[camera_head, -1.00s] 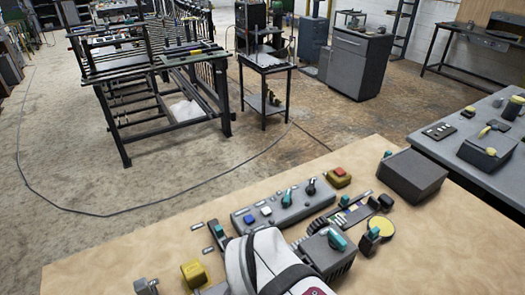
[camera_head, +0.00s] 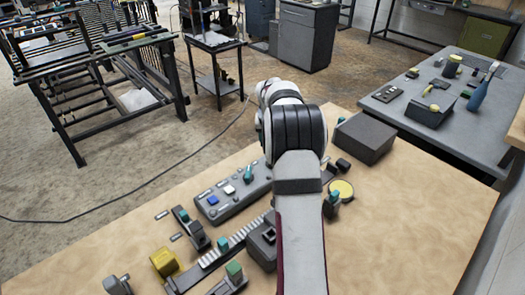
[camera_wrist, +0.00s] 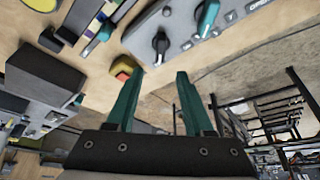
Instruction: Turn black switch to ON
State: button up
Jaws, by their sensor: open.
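I cannot see the fingers touching the knob. A teal switch (camera_wrist: 207,18) sits beside the black one on the same panel. In the head view the panel (camera_head: 236,198) shows its blue button, white button and teal knob, while my arm hides the black switch and my gripper.
A red button on a yellow base (camera_wrist: 122,76) lies close to the left finger in the wrist view. A dark grey box (camera_head: 364,138) and a yellow disc (camera_head: 342,189) are right of my arm.

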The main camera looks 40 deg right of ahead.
jog(key=x, duration=1)
jog(key=shift+w+f, duration=0.1)
jog(key=shift+f, duration=0.25)
grip_shut()
